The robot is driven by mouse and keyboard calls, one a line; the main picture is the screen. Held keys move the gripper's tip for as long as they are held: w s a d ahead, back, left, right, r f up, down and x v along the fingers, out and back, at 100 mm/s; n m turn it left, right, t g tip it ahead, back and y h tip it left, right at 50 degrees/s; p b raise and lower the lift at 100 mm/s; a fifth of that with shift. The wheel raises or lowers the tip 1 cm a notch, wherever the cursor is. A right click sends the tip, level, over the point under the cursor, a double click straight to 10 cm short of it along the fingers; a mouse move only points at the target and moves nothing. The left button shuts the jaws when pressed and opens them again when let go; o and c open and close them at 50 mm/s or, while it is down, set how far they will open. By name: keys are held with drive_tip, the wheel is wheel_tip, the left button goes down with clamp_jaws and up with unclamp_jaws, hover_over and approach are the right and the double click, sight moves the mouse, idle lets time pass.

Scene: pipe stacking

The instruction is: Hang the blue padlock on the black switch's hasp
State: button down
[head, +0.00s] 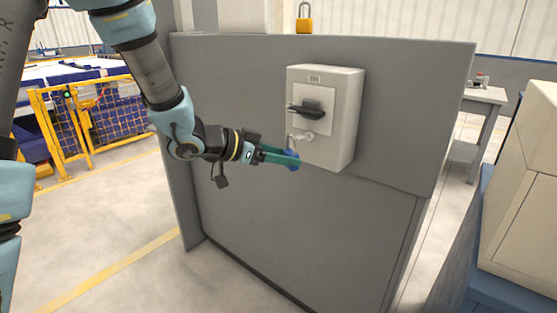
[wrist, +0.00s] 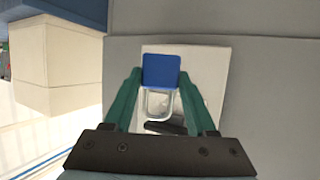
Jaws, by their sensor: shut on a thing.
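The blue padlock (head: 293,160) is upright between the fingertips of my gripper (head: 282,156), which is shut on its body. In the wrist view the padlock (wrist: 161,70) shows between the two green fingers of my gripper (wrist: 160,85), its shackle (wrist: 158,104) pointing down the picture. The black switch (head: 312,106) sits on a pale box, its handle (head: 305,110) pointing left. The light hasp (head: 304,136) is below the handle, close to the shackle top. I cannot tell whether the shackle passes through the hasp.
The pale switch box (head: 346,120) is fixed to a grey panel (head: 240,90). A yellow padlock (head: 304,20) stands on the panel's top edge. A yellow fence (head: 85,120) is at the left, a table (head: 484,95) at the right, and a beige-and-blue cabinet (head: 520,200) at the front right.

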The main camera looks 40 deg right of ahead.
drive_tip(key=shift+w+d+f+b, duration=0.1)
drive_tip(key=shift+w+d+b, duration=0.15)
drive_tip(key=shift+d, duration=0.9)
drive_tip(key=shift+w+d+f+b, duration=0.1)
drive_tip(key=shift+w+d, duration=0.2)
drive_tip(key=shift+d, duration=0.8)
drive_tip(key=shift+w+d+f+p, duration=0.2)
drive_tip(key=shift+d+f+p, duration=0.15)
drive_tip(key=shift+d, duration=0.35)
drive_tip(key=shift+c, duration=0.6)
unclamp_jaws()
drive_tip(key=shift+w+a, duration=0.1)
drive_tip(key=shift+w+a+r, duration=0.1)
drive_tip(key=shift+a+r, duration=0.05)
drive_tip(key=shift+a, duration=0.1)
drive_tip(key=v, duration=1)
drive_tip(key=shift+b, duration=0.3)
